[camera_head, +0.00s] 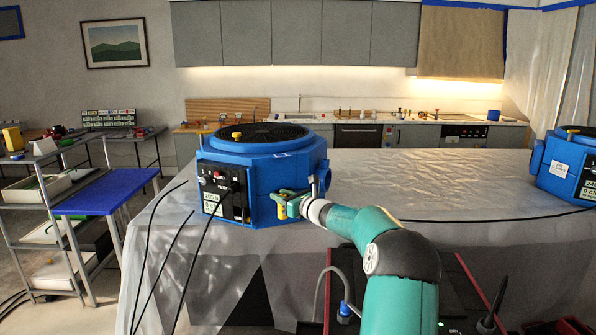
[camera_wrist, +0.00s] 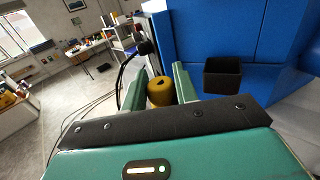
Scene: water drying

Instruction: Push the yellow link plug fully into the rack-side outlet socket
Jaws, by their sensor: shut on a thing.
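My gripper (camera_head: 288,205) is at the front of the near blue air mover (camera_head: 290,160), by the right edge of its black control panel (camera_head: 224,192). Its two green fingers are on either side of the yellow link plug (camera_head: 283,211). In the wrist view the plug (camera_wrist: 160,92) sits between the fingers of my gripper (camera_wrist: 162,84), its rounded end facing the camera. The plug's far end is hidden, so I cannot tell whether it touches or enters a socket. I cannot make out the rack-side outlet socket for certain.
A black cable runs down from the control panel. A dark square part (camera_wrist: 222,76) is on the blue housing right of the fingers. A second blue air mover (camera_head: 570,165) stands far right on the sheeted table (camera_head: 420,180). A shelf rack (camera_head: 50,205) stands left.

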